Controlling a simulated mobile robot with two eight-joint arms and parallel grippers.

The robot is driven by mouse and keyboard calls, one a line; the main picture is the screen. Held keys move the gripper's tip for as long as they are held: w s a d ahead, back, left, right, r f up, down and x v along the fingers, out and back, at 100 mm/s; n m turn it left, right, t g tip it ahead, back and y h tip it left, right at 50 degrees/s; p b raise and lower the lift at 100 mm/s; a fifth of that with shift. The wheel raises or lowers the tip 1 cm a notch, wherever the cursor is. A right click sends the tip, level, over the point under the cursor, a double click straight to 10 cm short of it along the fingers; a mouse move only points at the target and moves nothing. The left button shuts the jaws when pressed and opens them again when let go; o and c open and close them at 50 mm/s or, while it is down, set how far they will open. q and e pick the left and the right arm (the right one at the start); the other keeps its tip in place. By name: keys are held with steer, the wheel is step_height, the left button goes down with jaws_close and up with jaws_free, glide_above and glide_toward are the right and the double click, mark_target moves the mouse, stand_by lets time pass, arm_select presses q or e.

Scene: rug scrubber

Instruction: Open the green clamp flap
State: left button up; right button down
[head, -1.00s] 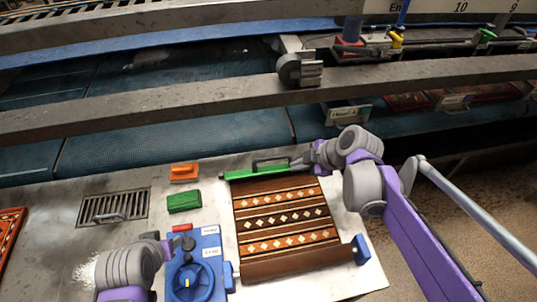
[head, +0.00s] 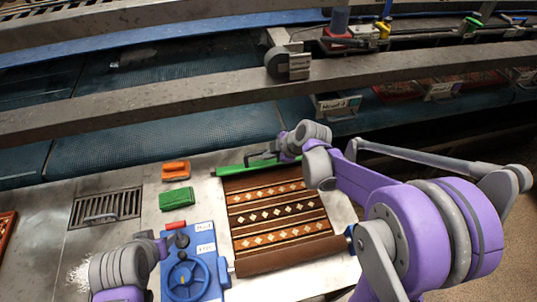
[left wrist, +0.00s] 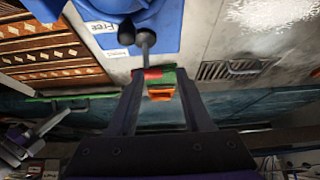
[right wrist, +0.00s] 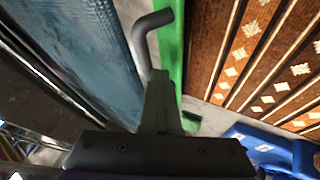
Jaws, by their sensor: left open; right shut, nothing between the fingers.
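The green clamp flap (head: 232,170) is a long narrow bar along the far edge of the patterned rug (head: 270,214). It looks down flat; its exact tilt is unclear. A dark bent handle (head: 252,161) stands by the flap; in the right wrist view the grey handle (right wrist: 140,38) rises beside the green strip (right wrist: 172,45). My right gripper (head: 279,157) is at the flap's right part, close to the handle; its fingers (right wrist: 158,85) are shut and empty. Contact cannot be told. My left gripper (head: 163,246) is open beside the blue control panel (head: 205,262), its fingers apart (left wrist: 160,95).
The panel has a dial wheel (head: 187,281) and a dark-knobbed lever (left wrist: 146,42). A green brush-like block (head: 176,199) and an orange one (head: 175,172) lie left of the flap. A drain grate (head: 105,207) is farther left. A grey beam (head: 180,105) crosses behind the table.

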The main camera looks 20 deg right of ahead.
arm_select(q)
steer(key=shift+s, duration=0.1)
steer(key=shift+f, duration=0.15)
arm_select(e)
steer(key=shift+w+r+m+g, duration=0.3)
steer(key=shift+w+g, duration=0.1)
steer(key=shift+g, duration=0.6)
steer(key=shift+w, duration=0.1)
steer(key=shift+w+r+g, duration=0.15)
steer(key=shift+w+g, duration=0.25)
steer(key=shift+w, duration=0.15)
steer(key=shift+w+r+m+g+b, duration=0.15)
steer(key=shift+w+m+g+b, duration=0.2)
steer(key=shift+w+g, duration=0.8)
arm_select(q)
steer(key=shift+f, duration=0.7)
steer(key=shift+w+f+b, duration=0.15)
steer(key=shift+w+b, duration=0.1)
steer(key=shift+b, duration=0.1)
arm_select(e)
steer(key=shift+w+d+f, duration=0.1)
steer(key=shift+w+f, duration=0.1)
steer(key=shift+w, duration=0.65)
steer(key=shift+w+a+f, duration=0.1)
steer(key=shift+w+f, duration=0.05)
steer(key=shift+w, duration=0.65)
steer(key=shift+w+d+f, duration=0.1)
steer(key=shift+w+f, duration=0.1)
steer(key=shift+w, duration=0.65)
